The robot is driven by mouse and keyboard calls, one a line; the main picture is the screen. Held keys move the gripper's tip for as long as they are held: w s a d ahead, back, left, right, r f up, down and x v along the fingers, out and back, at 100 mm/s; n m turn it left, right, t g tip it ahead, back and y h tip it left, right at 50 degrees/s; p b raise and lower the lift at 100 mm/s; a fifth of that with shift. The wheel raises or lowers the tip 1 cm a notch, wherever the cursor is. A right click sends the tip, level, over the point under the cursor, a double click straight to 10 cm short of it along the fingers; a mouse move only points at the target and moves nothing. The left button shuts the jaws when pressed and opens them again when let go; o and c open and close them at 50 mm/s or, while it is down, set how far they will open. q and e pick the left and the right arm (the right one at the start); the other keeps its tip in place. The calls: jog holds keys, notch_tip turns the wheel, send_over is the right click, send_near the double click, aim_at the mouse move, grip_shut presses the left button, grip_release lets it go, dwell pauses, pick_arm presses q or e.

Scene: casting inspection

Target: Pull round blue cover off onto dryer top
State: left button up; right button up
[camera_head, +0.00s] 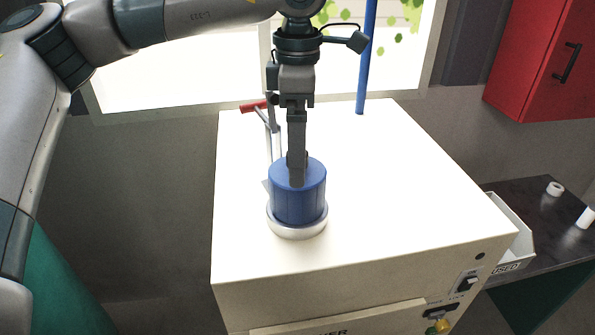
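The round blue cover (286,205) is upright on a pale round base (298,231) on the white dryer top (400,190). My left gripper (297,180) comes down from above, pointing straight down at the cover. Its near finger overlaps the cover's top and ends by the top's front edge. The other finger is mostly hidden behind it, so I cannot tell whether the fingers are closed on the cover. My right gripper is not in view.
A red-handled metal part (255,106) stands behind the cover on the left. A blue pole (366,60) rises at the back edge. The dryer top is clear to the right. A white bin (516,243) and a dark table (545,205) are at the right, below a red cabinet (540,60).

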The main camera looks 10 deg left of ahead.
pick_arm(q)
notch_tip(320, 180, down, 6)
jog(key=shift+f+p, duration=0.1)
jog(key=shift+p, duration=1)
jog(key=shift+f, duration=0.75)
jog(key=shift+r, duration=0.15)
jog(key=c, duration=1.2)
